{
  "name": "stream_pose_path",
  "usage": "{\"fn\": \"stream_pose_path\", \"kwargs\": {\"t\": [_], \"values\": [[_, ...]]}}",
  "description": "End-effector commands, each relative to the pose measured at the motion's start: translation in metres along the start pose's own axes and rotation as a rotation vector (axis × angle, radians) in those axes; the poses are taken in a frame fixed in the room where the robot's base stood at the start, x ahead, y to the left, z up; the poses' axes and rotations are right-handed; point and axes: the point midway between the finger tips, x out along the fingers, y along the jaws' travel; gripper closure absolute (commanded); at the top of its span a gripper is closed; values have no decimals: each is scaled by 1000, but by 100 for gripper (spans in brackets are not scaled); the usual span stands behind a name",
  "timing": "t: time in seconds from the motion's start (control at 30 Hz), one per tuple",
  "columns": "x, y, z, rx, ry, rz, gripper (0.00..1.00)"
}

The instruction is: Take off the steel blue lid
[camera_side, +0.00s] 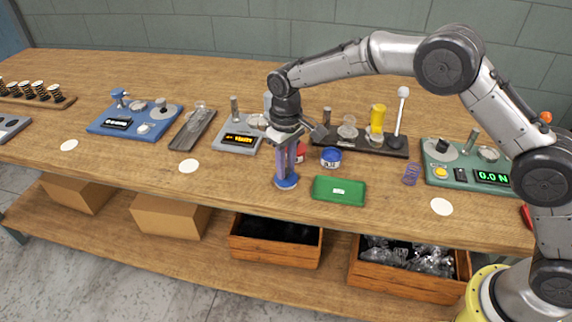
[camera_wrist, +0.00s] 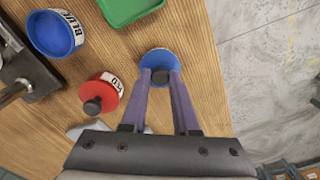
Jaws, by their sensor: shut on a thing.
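My gripper (camera_side: 286,180) points straight down near the table's front edge. In the wrist view its two fingers (camera_wrist: 160,74) are shut on the dark knob of a round blue lid (camera_wrist: 160,55). In the side view the lid (camera_side: 287,184) is low, at a pale round patch on the table; I cannot tell whether it touches. The blue tin (camera_side: 331,157), labelled BLUE, stands to the right of my gripper. In the wrist view the tin (camera_wrist: 52,35) has no knob on top and looks open. The lid is apart from it.
A red tin (camera_wrist: 105,88) with a knobbed lid stands close to my fingers, partly hidden in the side view. A green tray (camera_side: 339,190) lies right of the lid. A dark stand (camera_side: 365,143) is behind the blue tin.

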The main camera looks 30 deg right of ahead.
Motion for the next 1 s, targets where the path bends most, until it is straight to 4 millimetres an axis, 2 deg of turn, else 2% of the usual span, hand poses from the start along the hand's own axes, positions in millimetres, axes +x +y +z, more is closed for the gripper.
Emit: {"fn": "stream_pose_path", "kwargs": {"t": [0.5, 1.0], "values": [[0, 0, 0, 0, 0, 0, 100], [9, 0, 0, 0, -1, 0, 100]]}}
